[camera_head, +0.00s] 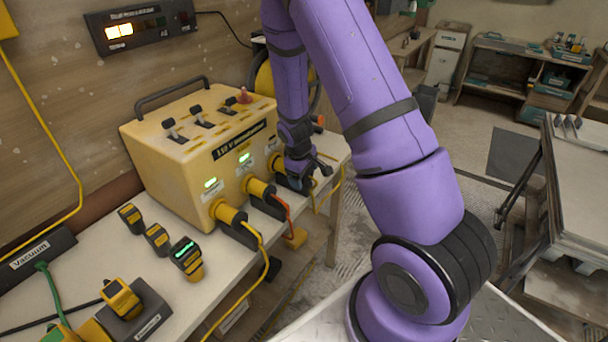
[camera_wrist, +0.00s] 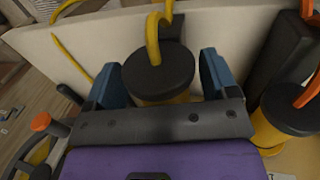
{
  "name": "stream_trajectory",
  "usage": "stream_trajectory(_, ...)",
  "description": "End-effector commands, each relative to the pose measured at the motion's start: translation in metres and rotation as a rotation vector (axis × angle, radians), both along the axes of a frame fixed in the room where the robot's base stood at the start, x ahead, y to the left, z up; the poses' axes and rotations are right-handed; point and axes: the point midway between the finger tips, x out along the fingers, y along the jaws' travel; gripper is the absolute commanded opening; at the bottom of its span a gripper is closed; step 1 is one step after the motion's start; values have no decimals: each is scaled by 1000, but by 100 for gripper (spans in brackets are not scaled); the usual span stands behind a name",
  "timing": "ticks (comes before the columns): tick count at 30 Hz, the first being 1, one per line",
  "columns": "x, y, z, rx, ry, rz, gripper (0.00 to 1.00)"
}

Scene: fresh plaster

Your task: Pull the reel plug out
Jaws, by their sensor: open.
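A yellow box marked 110 V (camera_head: 200,135) stands on the bench with three plugs in its front sockets. The left plug (camera_head: 235,226) has a yellow cable and the middle plug (camera_head: 268,198) an orange one. My gripper (camera_head: 303,178) is at the right plug, which it mostly hides in the head view. In the wrist view, this black-capped plug with a yellow cable (camera_wrist: 158,76) sits between the open blue fingers of my gripper (camera_wrist: 163,84). Finger contact is unclear. The orange-cabled plug (camera_wrist: 290,108) is close beside the right finger. No readable label shows which plug is the reel's.
A yellow reel (camera_head: 262,82) is partly hidden behind the box. Several small yellow-black devices (camera_head: 187,256) lie on the bench (camera_head: 75,278). A black strip labelled Vacuum (camera_head: 35,250) is at left. Cables hang over the bench's front edge. A table (camera_head: 575,180) stands at right.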

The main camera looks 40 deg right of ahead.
Motion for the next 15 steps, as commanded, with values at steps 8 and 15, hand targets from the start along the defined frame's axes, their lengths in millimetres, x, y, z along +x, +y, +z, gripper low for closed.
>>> stream_trajectory(8,-2,8,37,0,-5,1,80)
stream_trajectory(15,-6,16,75,0,-3,1,80)
